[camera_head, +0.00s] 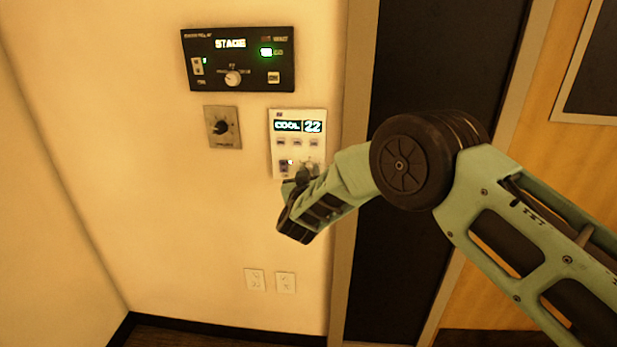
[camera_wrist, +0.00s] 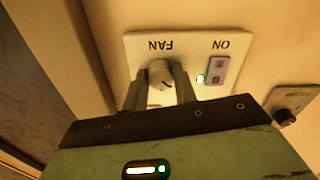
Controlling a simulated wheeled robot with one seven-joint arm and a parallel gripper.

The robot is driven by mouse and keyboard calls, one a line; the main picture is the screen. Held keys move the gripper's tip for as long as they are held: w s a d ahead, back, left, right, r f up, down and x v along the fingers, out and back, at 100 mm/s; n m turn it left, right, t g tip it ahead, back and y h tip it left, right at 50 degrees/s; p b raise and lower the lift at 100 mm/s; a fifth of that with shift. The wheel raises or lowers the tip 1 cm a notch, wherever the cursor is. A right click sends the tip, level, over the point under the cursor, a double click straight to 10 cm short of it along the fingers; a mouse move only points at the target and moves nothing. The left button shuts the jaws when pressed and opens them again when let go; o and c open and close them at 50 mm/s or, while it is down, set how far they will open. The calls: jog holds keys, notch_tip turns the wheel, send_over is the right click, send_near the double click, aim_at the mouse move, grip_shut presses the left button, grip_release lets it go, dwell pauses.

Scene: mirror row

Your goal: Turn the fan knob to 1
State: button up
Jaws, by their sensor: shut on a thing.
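The white wall panel (camera_head: 284,128) reads COOL 22 and has a row of buttons. The pale fan knob (camera_wrist: 159,74) sits under the FAN label, which appears upside down in the wrist view. My gripper (camera_wrist: 159,88) has one finger on each side of the knob and is shut on it. In the head view my gripper (camera_head: 303,174) is at the panel's lower right and hides part of the knob. The scale numbers around the knob cannot be read.
A small switch (camera_wrist: 216,70) labelled ON, with a lit lamp, is beside the knob. A black STAGE panel (camera_head: 215,72) is above, and a metal dial plate (camera_head: 222,127) is to the left. Two outlets (camera_head: 270,281) are low on the wall. A dark door (camera_head: 405,250) is to the right.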

jog(key=shift+n, duration=1.1)
jog(key=o, duration=1)
jog(key=shift+c, duration=0.2)
jog(key=shift+s, duration=0.15)
jog(key=s+b, duration=0.3)
jog(key=s, duration=1.4)
jog(key=shift+a, duration=0.25)
